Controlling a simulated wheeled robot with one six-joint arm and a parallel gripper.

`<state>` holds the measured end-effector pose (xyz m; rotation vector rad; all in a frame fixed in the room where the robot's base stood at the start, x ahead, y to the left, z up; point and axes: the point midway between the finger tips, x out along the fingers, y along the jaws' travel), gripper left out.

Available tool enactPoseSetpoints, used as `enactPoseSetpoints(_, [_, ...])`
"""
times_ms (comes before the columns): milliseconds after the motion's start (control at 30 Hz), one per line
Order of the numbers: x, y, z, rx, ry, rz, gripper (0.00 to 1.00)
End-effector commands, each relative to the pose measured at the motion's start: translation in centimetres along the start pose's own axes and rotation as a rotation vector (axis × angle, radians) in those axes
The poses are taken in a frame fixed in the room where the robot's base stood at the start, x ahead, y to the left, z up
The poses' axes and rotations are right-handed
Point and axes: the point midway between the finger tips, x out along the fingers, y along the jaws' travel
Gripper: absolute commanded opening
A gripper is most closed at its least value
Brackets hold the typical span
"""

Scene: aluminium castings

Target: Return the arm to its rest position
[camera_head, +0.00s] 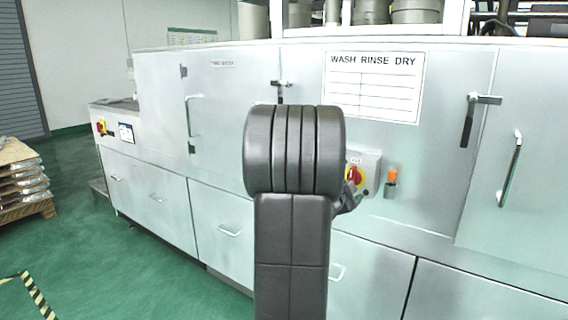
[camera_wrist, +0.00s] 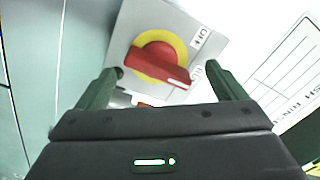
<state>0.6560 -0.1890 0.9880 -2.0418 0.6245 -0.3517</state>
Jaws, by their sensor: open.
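My gripper (camera_wrist: 163,82) shows in the wrist view with its two dark green fingers spread apart and nothing held between them. Past the fingertips is a red rotary switch knob (camera_wrist: 158,67) on a yellow disc, set on a grey box. The label "OFF" is readable beside it; another label is partly hidden. The fingers look apart from the knob. The red knob (camera_head: 355,176) shows just right of my arm, on the machine's front.
A long pale washing machine (camera_head: 232,95) with doors, handles and drawers fills the head view. An orange lamp (camera_head: 392,177) sits right of the switch. A "WASH RINSE DRY" sign (camera_head: 373,87) is above. A loaded pallet (camera_head: 22,180) stands at left. Green floor between is clear.

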Motion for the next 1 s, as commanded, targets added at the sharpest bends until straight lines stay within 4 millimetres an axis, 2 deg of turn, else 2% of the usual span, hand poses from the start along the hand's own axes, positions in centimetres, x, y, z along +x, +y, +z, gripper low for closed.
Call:
enactPoseSetpoints(400, [0.01, -0.49, -0.14, -0.361, -0.001, 0.001, 0.91])
enactPoseSetpoints(1000, [-0.02, -0.58, 0.02, -0.776, -0.001, 0.001, 0.91])
